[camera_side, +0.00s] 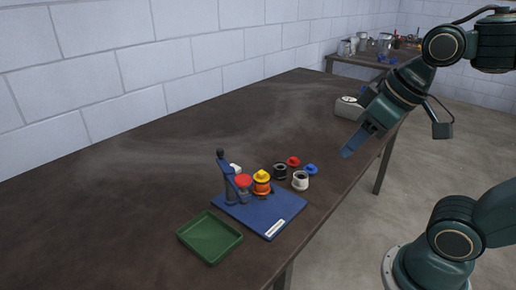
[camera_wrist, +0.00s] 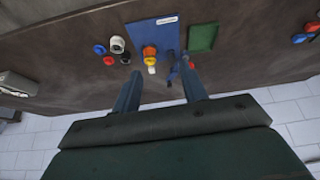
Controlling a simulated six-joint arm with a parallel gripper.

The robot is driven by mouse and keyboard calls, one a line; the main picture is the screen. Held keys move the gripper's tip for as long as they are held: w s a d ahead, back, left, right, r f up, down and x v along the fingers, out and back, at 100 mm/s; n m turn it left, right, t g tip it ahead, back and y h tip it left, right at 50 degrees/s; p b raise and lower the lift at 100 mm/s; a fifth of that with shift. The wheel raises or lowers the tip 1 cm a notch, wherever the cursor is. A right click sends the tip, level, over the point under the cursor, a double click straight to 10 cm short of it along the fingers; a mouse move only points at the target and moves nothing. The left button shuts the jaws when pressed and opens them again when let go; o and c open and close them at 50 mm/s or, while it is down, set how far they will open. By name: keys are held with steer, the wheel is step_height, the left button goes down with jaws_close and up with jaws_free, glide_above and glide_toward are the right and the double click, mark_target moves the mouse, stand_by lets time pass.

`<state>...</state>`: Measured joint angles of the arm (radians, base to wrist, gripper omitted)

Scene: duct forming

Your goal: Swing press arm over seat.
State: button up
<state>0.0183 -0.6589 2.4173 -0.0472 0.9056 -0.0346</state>
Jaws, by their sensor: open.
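The press stands on a blue base plate (camera_side: 275,215). It has a blue post (camera_side: 227,184) with a black knob (camera_side: 220,153) on top and a red press pad (camera_side: 243,181). In the wrist view the red pad (camera_wrist: 192,65) points away from the orange part (camera_wrist: 149,51) with a yellow top. That orange part (camera_side: 262,187) stands upright on the plate beside the press; the seat itself is hidden, apparently under it. My gripper (camera_side: 348,153) is open and empty, high above the table and right of the press; its fingers (camera_wrist: 160,93) also show in the wrist view.
A green tray (camera_side: 209,238) lies in front of the plate. A black cup (camera_side: 280,171), white cup (camera_side: 300,181), red cap (camera_side: 293,161) and blue cap (camera_side: 311,169) stand behind the plate. A grey-white device (camera_side: 349,108) sits farther back. The table's left side is clear.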

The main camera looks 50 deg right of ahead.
steer(key=w+r+n, duration=0.2)
steer(key=w+r, duration=0.1)
steer(key=w, duration=0.6)
steer(key=n+g+y, duration=0.2)
steer(key=n+y, duration=0.1)
steer(key=n, duration=0.3)
glide_above(220, 149)
steer(key=s+d, duration=0.4)
step_height(220, 149, down, 6)
steer(key=shift+s+r, duration=0.15)
steer(key=x, duration=1.3)
steer(key=shift+a+f, duration=0.1)
steer(key=shift+f, duration=0.3)
jaws_close()
